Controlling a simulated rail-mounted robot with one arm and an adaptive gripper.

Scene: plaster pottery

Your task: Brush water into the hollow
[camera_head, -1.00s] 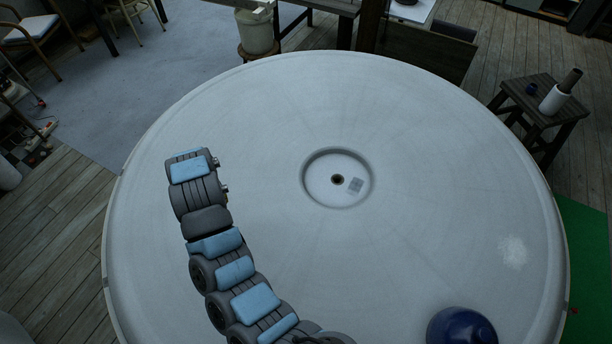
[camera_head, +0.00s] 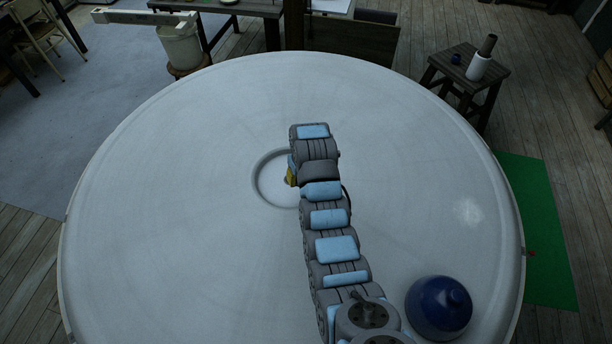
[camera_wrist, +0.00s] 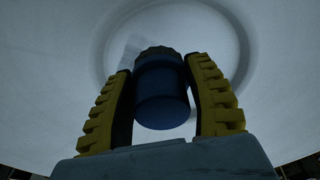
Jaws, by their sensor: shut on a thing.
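The hollow (camera_head: 268,182) is a shallow round recess in the middle of the large pale disc (camera_head: 180,170). My arm covers its right part in the head view. The hollow also shows as a ring behind my gripper in the wrist view (camera_wrist: 215,45). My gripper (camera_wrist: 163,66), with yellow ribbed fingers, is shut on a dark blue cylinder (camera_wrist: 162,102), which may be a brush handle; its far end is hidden. In the head view, a bit of yellow of my gripper (camera_head: 291,176) shows over the hollow. I cannot tell whether the held thing touches the surface. No water is discernible.
A dark blue rounded vessel (camera_head: 440,305) stands on the disc at the lower right. A pale patch (camera_head: 467,211) lies on the disc's right side. A stool (camera_head: 468,72) with a white cylinder and a bucket (camera_head: 182,48) stand beyond the disc. The disc's left side is clear.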

